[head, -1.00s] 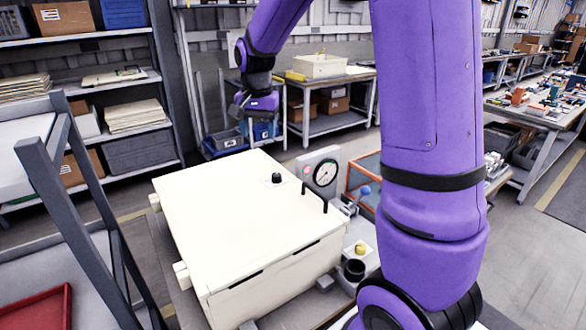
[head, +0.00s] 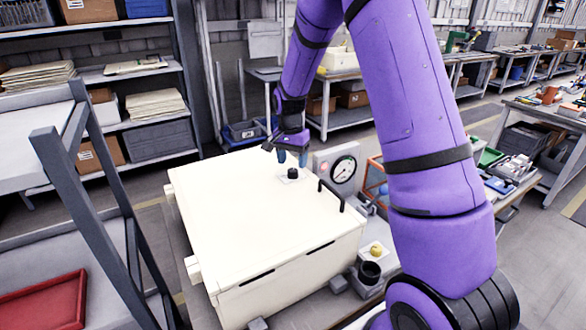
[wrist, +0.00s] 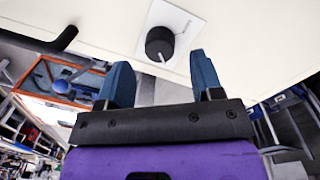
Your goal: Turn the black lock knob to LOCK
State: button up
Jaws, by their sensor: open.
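The black lock knob (head: 293,173) stands on a small white plate (head: 288,179) on the lid of the cream box (head: 250,215), near its far right corner. It also shows in the wrist view (wrist: 160,43), with a pale pointer line on it and thin marks on the plate (wrist: 187,22). My gripper (head: 291,158) is just behind and above the knob in the head view. In the wrist view its two blue fingers (wrist: 162,80) are apart and empty, and the knob appears ahead of the gap between them. I see no contact. No lettering is readable.
A black handle (head: 331,194) rises from the lid right of the knob. A dial gauge (head: 342,170) stands beyond it. A yellow button (head: 375,250) and a black cup (head: 370,271) sit by the box's right side. Grey rails (head: 85,215) stand at left.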

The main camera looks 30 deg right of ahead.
aim_at(293, 169)
jog(key=shift+f, duration=1.6)
jog(key=shift+s, duration=0.1)
jog(key=c, duration=0.9)
